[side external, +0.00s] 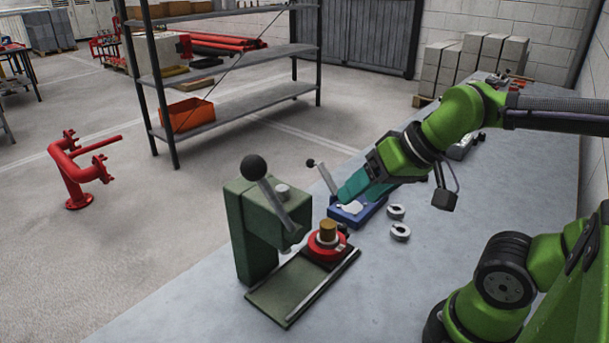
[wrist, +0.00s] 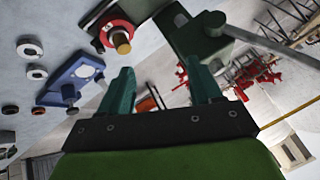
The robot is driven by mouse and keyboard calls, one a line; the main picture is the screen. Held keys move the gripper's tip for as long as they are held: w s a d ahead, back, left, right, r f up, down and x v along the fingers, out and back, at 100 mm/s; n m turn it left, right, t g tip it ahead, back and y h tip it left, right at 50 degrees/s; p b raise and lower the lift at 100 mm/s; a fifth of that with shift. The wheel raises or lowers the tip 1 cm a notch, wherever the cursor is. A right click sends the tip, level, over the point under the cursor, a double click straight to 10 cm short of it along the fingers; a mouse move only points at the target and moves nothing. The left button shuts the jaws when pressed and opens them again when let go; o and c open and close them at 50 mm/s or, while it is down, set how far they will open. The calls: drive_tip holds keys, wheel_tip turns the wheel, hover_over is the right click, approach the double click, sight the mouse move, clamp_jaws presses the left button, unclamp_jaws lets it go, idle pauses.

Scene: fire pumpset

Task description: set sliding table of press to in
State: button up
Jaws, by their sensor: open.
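The press (side external: 250,235) is a dark green stand with a black-knobbed lever, on the grey bench; it also shows in the wrist view (wrist: 205,38). A flat green track (side external: 283,289) runs past its foot. The red sliding table (side external: 318,254) carries a brass cylinder (side external: 327,231) and sits at the track's far right end, beside the press head, not under it. In the wrist view the red table (wrist: 113,29) lies ahead, left of the press. My gripper (side external: 350,188) has teal fingers, open and empty, above the blue fixture, apart from the red table.
A blue fixture (side external: 362,213) with a black-knobbed lever (side external: 322,176) stands just behind the red table, under my gripper. Two grey rings (side external: 396,212) (side external: 400,232) lie to its right. The near end of the track is empty. Bare bench (side external: 400,300) lies in front on the right.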

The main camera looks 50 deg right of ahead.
drive_tip(key=shift+c, duration=0.2)
